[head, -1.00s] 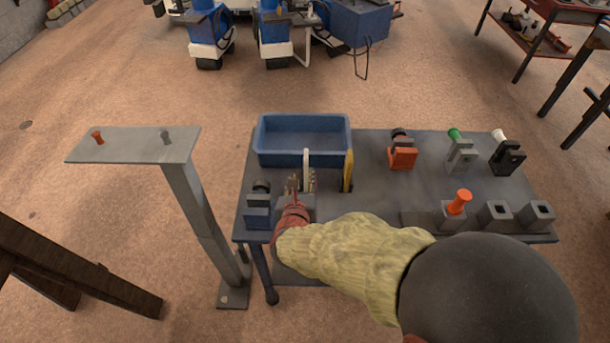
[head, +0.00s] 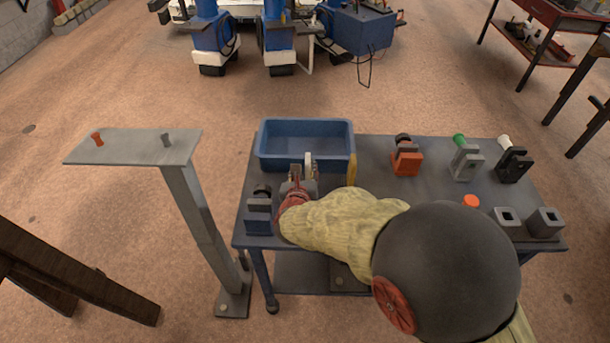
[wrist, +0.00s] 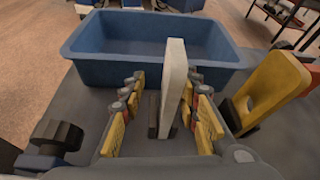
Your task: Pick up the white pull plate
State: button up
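The white pull plate (wrist: 175,85) stands upright in a dark slotted holder on the bench, just in front of the blue bin. In the head view its top (head: 308,162) shows just beyond my gripper (head: 298,178). In the wrist view my gripper (wrist: 165,108) is open, with its yellow-padded fingers on either side of the plate. The plate is nearer the right fingers, and a clear gap shows on the left. I cannot tell whether the right fingers touch it.
The blue bin (wrist: 82,66) stands empty behind the plate. A yellow plate (wrist: 270,90) stands close on the right. A blue clamp-like block (head: 258,215) with a dark knob is close on the left. Orange, grey and black fixtures stand farther right.

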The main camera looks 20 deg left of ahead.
jog(key=shift+c, duration=1.2)
grip_shut()
